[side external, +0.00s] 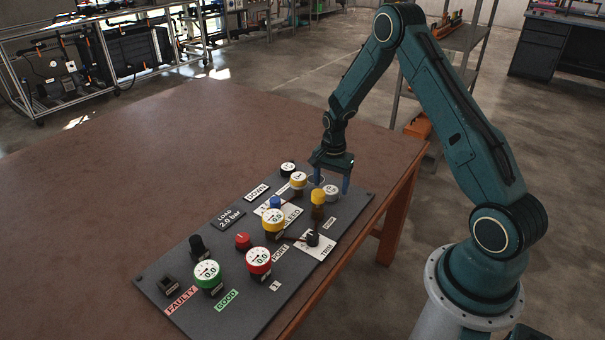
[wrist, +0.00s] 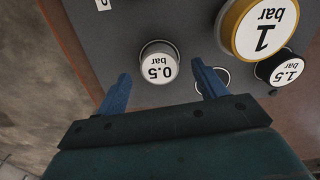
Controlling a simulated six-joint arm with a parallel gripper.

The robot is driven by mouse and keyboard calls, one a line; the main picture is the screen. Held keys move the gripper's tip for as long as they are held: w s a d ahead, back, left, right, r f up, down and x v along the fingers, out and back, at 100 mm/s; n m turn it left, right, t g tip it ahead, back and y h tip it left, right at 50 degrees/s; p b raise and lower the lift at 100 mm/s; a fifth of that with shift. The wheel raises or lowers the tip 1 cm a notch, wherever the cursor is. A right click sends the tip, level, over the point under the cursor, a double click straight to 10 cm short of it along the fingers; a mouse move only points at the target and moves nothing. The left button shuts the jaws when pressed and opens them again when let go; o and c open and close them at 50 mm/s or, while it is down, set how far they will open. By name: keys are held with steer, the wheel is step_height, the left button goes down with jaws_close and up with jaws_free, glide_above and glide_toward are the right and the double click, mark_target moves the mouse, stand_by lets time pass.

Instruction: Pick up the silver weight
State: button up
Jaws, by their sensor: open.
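The silver weight (wrist: 158,64) is a short grey cylinder with a white top marked 0.5 bar, standing upright on the dark panel. In the side view the silver weight (side external: 331,193) is at the panel's far right part, just below my gripper (side external: 331,182). In the wrist view my gripper (wrist: 161,72) is open and empty, its blue fingers spread on either side of the weight with a gap at each side. The fingertips look short of the weight's middle. I cannot tell their exact height above the panel.
A yellow 1 bar weight (wrist: 261,25) and a black 1.5 bar weight (wrist: 280,68) stand near my right finger in the wrist view. The panel (side external: 262,228) also carries a yellow knob (side external: 318,197), several gauges and labels. The brown table (side external: 110,170) is clear to the left.

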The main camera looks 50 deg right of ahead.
mark_target(331, 190)
steer(key=shift+f, duration=1.25)
steer(key=c, duration=1.1)
steer(key=shift+r, duration=0.15)
steer(key=shift+c, duration=0.3)
step_height(331, 190, up, 20)
